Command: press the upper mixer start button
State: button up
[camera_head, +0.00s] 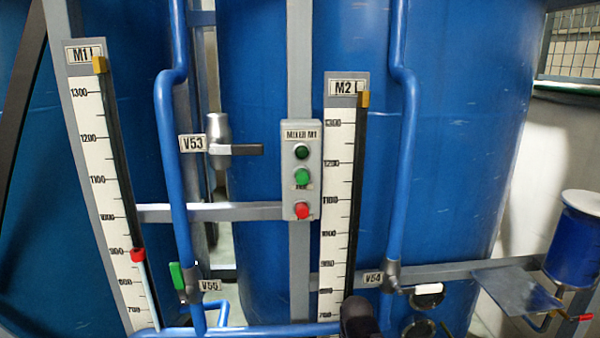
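A grey control box (301,132) labelled "MIXER M1" is fixed to a grey upright post in the middle of the view. It carries a dark green round element (302,152) at the top, a bright green button (302,176) below it and a red button (302,210) near the bottom. I cannot tell whether the dark green one is a lamp or a button. A dark rounded shape (358,318) at the bottom edge, below and right of the box, looks like the end of my gripper. It is apart from the box, and its fingers cannot be made out.
Level scales M1 (112,180) and M2 (337,190) flank the box. A valve handle (238,149) at V53 sticks out left of it. Blue pipes (408,180) run down on both sides before large blue tanks (455,150). A blue cylinder (575,245) stands far right.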

aim_at(301, 174)
jog(key=u, duration=0.95)
jog(key=k, duration=1.2)
jog(key=z, duration=0.3)
